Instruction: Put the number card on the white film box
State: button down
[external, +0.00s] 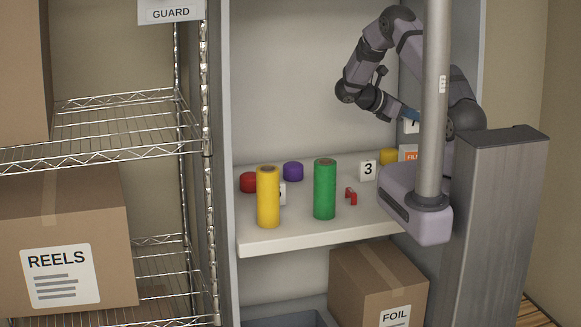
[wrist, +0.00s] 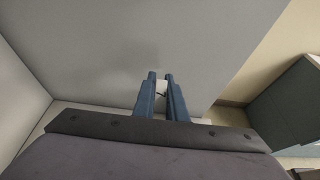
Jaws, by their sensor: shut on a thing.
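My gripper (external: 411,116) is at the right of the shelf, its blue fingers partly hidden by my grey column. It is shut on a white number card (external: 411,127), whose dark digit is partly covered. In the wrist view the fingers (wrist: 161,78) are close together with a small pale piece of the card (wrist: 160,87) between them. The white film box (external: 408,149), with an orange label, is below the held card in the external view, partly hidden by my column. The card appears above the box; I cannot tell whether they touch.
On the white shelf (external: 290,239) stand a yellow roll (external: 268,198), a green roll (external: 324,190), red (external: 249,182), purple (external: 293,171) and yellow (external: 388,156) pieces, a "3" card (external: 367,171), another card (external: 283,193) and a small red item (external: 351,196).

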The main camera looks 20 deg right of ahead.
jog(key=shift+f+p, duration=0.75)
jog(key=shift+f, duration=1.4)
jog(key=shift+f, duration=0.15)
jog(key=c, duration=1.8)
grip_release()
jog(key=shift+r, duration=0.2)
